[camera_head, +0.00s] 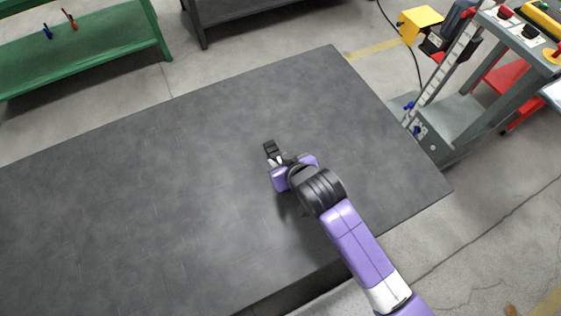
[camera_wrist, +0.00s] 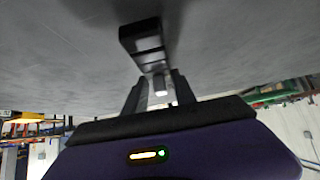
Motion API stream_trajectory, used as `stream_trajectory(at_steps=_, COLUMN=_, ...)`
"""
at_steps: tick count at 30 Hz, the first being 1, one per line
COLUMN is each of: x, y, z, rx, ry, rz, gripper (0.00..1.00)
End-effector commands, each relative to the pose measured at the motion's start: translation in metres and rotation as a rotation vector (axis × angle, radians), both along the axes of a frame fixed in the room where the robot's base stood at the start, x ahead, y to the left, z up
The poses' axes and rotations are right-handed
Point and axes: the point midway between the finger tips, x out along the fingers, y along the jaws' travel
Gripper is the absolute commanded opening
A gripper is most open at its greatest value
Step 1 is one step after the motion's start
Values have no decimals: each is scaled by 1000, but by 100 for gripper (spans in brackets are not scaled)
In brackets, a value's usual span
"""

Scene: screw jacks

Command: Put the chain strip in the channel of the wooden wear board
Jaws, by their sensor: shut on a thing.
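A short dark piece with block-like segments, which I take for the chain strip (camera_head: 270,147), sticks out from the end of my gripper (camera_head: 278,161) over the dark table. In the wrist view the strip (camera_wrist: 147,42) is black with paler grey patches, and its narrow light-grey near end lies between the two fingers of my gripper (camera_wrist: 160,80). The fingers are shut on that end. The strip points away from the palm, and a dark shadow shows near it on the table. I cannot tell whether it touches the surface. I see no wooden wear board in either view.
The large dark grey table (camera_head: 130,200) is bare around my arm. A green bench (camera_head: 90,50) stands at the back left. A grey machine frame (camera_head: 470,110) with a yellow box (camera_head: 420,20) stands beyond the table's right edge.

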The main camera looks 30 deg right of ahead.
Motion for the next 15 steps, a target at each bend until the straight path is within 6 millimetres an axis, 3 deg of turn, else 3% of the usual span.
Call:
stream_trajectory(at_steps=4, x=0, y=0, z=-12, rx=0, ry=-1, rz=0, gripper=0)
stream_trajectory(at_steps=15, x=0, y=0, z=-16, rx=1, ry=-3, rz=-1, gripper=0)
